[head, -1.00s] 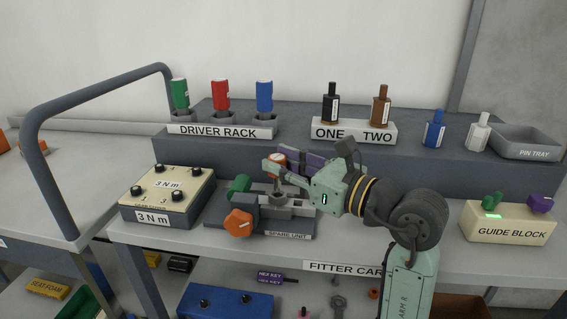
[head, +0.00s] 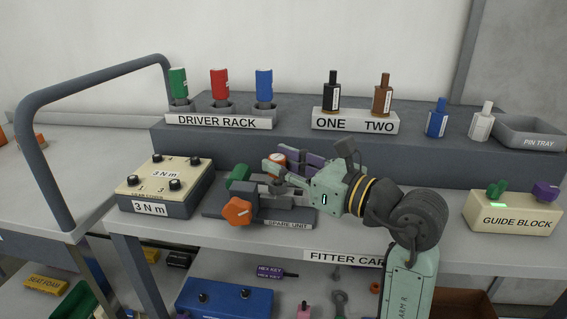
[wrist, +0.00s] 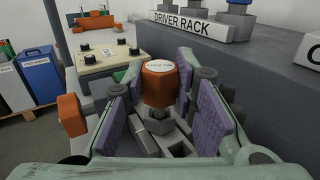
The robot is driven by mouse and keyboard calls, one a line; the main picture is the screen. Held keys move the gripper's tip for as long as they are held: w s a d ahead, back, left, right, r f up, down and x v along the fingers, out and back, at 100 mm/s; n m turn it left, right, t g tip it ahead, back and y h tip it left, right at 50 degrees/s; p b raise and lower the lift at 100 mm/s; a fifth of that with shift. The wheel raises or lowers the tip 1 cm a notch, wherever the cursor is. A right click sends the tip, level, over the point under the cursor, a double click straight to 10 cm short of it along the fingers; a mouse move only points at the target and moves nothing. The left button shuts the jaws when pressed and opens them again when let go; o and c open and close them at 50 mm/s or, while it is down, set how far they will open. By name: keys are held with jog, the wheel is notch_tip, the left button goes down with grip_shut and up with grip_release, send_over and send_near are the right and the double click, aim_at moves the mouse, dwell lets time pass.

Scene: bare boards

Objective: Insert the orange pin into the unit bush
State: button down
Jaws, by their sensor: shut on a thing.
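The orange pin (wrist: 159,84), with a pale labelled top, is upright between the purple pads of my gripper (wrist: 160,100) in the wrist view. It also shows in the head view (head: 277,157), where my gripper (head: 277,168) is shut on it above the grey spare unit (head: 262,204). The spare unit has an orange knob (head: 237,211) in front and a green part (head: 238,177) at its left. The unit bush is not clearly visible beneath the pin. I cannot tell whether the pin's lower end is in it.
A torque box (head: 165,186) stands close left of the unit. The raised shelf with the driver rack (head: 218,121) is behind. The guide block (head: 517,219) and pin tray (head: 540,142) are at the right. The cart top right of my arm is largely clear.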

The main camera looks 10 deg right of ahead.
jog(key=shift+f+b, duration=0.8)
jog(key=shift+f, duration=0.1)
jog(key=c, duration=1.2)
grip_release()
jog(key=v, duration=1.2)
jog(key=shift+r, duration=0.1)
